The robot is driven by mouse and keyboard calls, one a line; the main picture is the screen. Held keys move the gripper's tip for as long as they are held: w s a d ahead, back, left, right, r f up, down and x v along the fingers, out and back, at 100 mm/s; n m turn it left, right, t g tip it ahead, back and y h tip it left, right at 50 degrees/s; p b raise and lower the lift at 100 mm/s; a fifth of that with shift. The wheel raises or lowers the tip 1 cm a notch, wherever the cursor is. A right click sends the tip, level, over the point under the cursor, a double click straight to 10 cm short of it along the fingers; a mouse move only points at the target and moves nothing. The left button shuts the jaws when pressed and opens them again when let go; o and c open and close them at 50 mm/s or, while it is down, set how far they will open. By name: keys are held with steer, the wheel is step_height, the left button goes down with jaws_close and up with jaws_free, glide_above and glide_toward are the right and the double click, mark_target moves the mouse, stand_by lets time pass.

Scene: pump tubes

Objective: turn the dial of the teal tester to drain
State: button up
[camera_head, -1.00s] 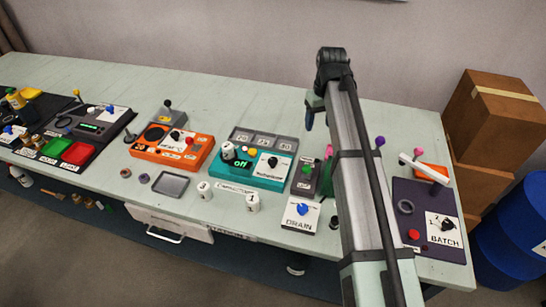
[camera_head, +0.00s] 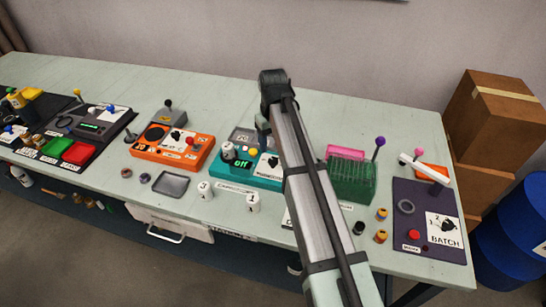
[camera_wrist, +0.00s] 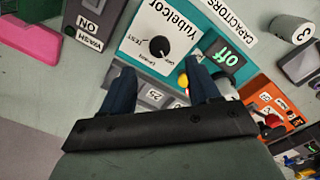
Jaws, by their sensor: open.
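The teal tester (camera_head: 246,179) stands mid-table in the head view, with my arm hiding its right part. Its green display reads "off". In the wrist view its black dial (camera_wrist: 159,46) sits on a white plate marked "Yubelcor", with "TEST" and other small labels around it. I cannot tell exactly where the dial's pointer rests. My gripper (camera_wrist: 162,76) is open and empty, its two dark blue fingers apart. The dial shows beyond the fingertips, roughly centred between them and not touched. In the head view the gripper hangs above the tester's back part.
The orange device (camera_head: 172,149) stands left of the tester. A green ribbed block (camera_head: 351,181) and a pink item (camera_head: 346,152) are to the right, near the purple BATCH board (camera_head: 420,245). Two white cylinders (camera_head: 252,203) (camera_head: 205,190) and a grey tray (camera_head: 171,185) lie in front.

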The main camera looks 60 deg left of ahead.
mark_target(273, 160)
step_height(273, 160, down, 7)
steer(key=shift+f, duration=0.2)
stand_by(0.4)
steer(key=c, duration=1)
